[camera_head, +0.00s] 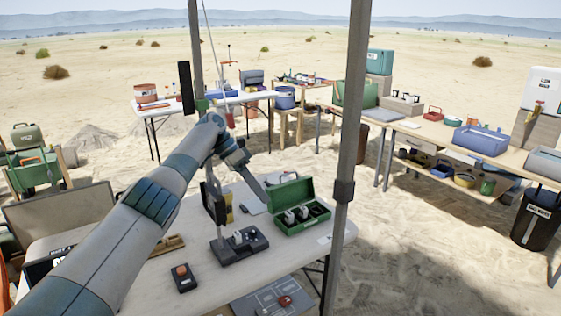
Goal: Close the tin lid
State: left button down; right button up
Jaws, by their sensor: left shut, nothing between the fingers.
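The green tin (303,223) sits on the near table with its lid (290,191) raised open at the back. Several small pale and dark items (296,214) show inside it. My left gripper (264,198) reaches down from the upper left and is shut and empty. Its tips are close to the left side of the tin, near the lid; I cannot tell whether they touch. My right gripper is not in view.
A dark stand-like device (239,241) is left of the tin, and a small black box with an orange top (182,278) lies nearer. A grey canopy post (346,150) rises just right of the tin. The table's right edge is close.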

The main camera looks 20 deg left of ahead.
aim_at(286, 195)
jog(key=i+j, duration=0.25)
jog(key=i, duration=0.15)
jog(key=i+j, duration=0.2)
jog(key=i, duration=0.15)
jog(key=i+j, duration=0.25)
jog(key=i, duration=0.15)
